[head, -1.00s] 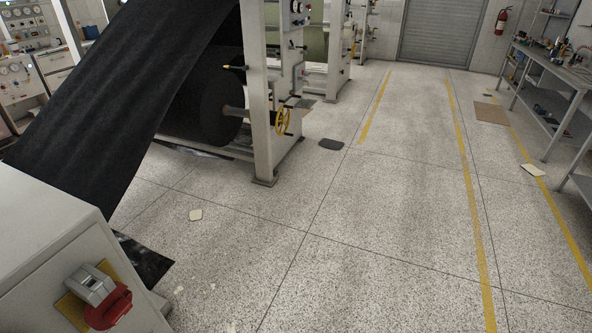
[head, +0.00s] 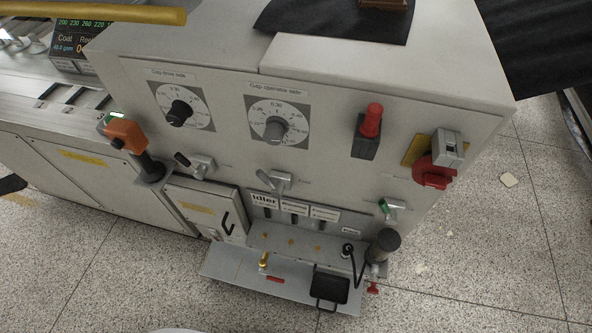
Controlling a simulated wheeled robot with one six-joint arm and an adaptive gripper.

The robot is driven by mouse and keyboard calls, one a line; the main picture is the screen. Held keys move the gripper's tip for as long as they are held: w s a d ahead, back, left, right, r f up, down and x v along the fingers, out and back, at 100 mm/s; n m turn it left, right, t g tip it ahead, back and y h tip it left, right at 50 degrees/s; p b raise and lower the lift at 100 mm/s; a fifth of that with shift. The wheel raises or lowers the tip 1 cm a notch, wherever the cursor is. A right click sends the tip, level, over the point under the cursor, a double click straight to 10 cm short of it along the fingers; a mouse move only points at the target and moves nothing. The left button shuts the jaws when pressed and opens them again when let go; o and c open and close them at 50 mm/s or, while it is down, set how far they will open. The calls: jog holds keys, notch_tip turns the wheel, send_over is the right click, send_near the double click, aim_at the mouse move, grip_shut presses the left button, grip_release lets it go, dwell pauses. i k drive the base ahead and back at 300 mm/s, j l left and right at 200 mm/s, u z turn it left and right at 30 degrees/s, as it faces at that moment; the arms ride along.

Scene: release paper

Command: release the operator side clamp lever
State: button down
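The operator side clamp lever (head: 275,180) is a small grey metal handle on the front panel of a grey machine cabinet. It sits just below the dial labelled "Gap operator side" (head: 277,128) and sticks out to the left of its mount. A similar drive side lever (head: 195,163) sits further left, below the "Gap drive side" dial (head: 180,110), and tilts up to the left. I cannot tell from this view whether either lever is locked. My gripper is not in view.
Below, a shelf (head: 225,270) with a black tray (head: 330,287) juts forward. Speckled floor (head: 470,265) is open at right.

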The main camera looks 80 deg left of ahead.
aim_at(278, 187)
jog(key=u, duration=1.9)
jog(key=k+j+u, duration=0.25)
jog(key=j+u, duration=0.5)
jog(key=j, duration=0.2)
jog(key=k, duration=0.05)
